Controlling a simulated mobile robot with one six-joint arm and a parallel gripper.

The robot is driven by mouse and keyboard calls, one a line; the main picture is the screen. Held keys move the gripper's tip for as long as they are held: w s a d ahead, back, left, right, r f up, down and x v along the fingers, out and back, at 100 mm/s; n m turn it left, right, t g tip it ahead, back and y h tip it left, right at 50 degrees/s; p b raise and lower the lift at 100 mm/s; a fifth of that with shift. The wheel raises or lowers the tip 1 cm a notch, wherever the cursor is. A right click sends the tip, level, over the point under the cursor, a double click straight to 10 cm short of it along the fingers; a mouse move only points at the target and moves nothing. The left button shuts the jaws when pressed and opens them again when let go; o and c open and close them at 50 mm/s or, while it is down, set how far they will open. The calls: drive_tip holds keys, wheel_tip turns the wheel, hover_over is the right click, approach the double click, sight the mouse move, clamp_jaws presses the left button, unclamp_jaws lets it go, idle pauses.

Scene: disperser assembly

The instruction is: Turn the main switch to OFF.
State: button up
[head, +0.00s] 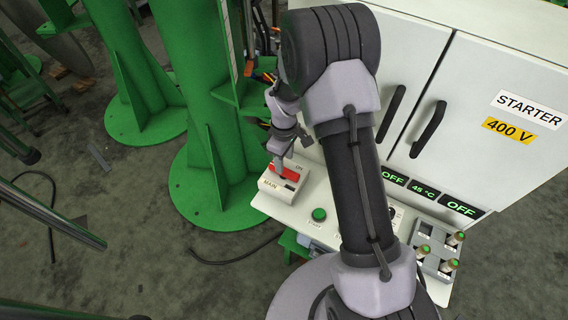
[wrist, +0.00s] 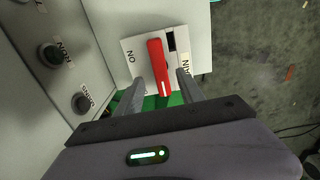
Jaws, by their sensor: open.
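The main switch is a white box labelled MAIN (head: 270,185) at the left end of the panel ledge in the head view. Its red handle (wrist: 158,62) runs lengthwise between the fingers in the wrist view, with a white mark near its lower end. The word ON is printed to the handle's left, and a small dark window is to its right. My gripper (wrist: 160,83) is open, one finger on each side of the handle; visible gaps separate them from it. In the head view my gripper (head: 281,160) is over the box and hides part of the handle.
A green START button (head: 319,214) is right of the box on the ledge. Lit displays (head: 424,190) read OFF, 45 °C and OFF below the white STARTER cabinet (head: 485,75). A green column (head: 205,130) stands close left of the box. Several plugs (head: 452,240) are at right.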

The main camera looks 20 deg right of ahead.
wheel_tip(320, 180, up, 13)
drive_tip(key=p, duration=0.3)
drive_tip(key=shift+f, duration=0.1)
drive_tip(key=s+a+r+m+t+b, duration=0.1)
drive_tip(key=s+r+m, duration=0.25)
drive_tip(key=r, duration=0.35)
drive_tip(key=s+r+m+t+b, duration=0.1)
drive_tip(key=s+r+m+b, duration=0.1)
drive_tip(key=s+r, duration=0.3)
drive_tip(key=s+a+r+m+t+y+b, duration=0.1)
drive_tip(key=s+m, duration=0.3)
drive_tip(key=s, duration=0.4)
drive_tip(key=s+a+r+m+t+y+b, duration=0.1)
drive_tip(key=s+r+m, duration=0.3)
drive_tip(key=s, duration=0.4)
drive_tip(key=shift+a+r+t, duration=0.35)
drive_tip(key=shift+a+t, duration=0.1)
drive_tip(key=shift+t, duration=0.45)
